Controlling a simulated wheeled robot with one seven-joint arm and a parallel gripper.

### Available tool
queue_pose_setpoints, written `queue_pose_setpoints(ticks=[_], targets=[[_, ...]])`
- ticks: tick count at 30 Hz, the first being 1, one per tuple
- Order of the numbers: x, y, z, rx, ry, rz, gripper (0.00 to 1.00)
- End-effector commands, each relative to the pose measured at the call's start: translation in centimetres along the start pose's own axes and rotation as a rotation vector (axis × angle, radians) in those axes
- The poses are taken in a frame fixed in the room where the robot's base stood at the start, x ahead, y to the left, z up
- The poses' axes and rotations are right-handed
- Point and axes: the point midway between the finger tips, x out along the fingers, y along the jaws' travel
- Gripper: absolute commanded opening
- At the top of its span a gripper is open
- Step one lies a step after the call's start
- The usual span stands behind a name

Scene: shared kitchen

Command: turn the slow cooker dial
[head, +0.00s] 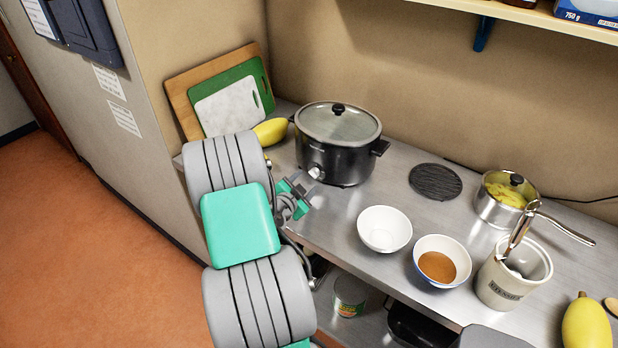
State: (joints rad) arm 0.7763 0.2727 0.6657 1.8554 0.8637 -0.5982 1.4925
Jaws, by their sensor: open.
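The slow cooker (340,148) is black with a glass lid and stands on the steel counter towards the back, left of the middle. Its light-coloured dial (316,173) is low on the front face. My gripper (308,184) is open, just in front of the dial at the counter's front left. The fingers are small in the picture and overlap the area by the dial. I cannot tell whether they touch it. My own arm hides part of the counter's left end.
Cutting boards (228,100) lean in the left corner, with a yellow fruit (270,131) beside the cooker. A white bowl (384,229), a bowl of brown contents (442,261), a crock (513,277) and a saucepan (499,207) stand to the right. A dark round mat (435,181) lies flat.

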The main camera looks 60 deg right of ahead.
Motion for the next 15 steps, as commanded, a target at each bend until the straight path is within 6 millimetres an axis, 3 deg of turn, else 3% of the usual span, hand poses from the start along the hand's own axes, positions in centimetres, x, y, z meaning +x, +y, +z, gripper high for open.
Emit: queue_pose_setpoints(ticks=[7, 15], targets=[[4.1, -0.1, -0.2, 0.0, -0.001, 0.003, 0.51], [5.0, -0.1, 0.1, -0.001, -0.003, 0.0, 0.51]])
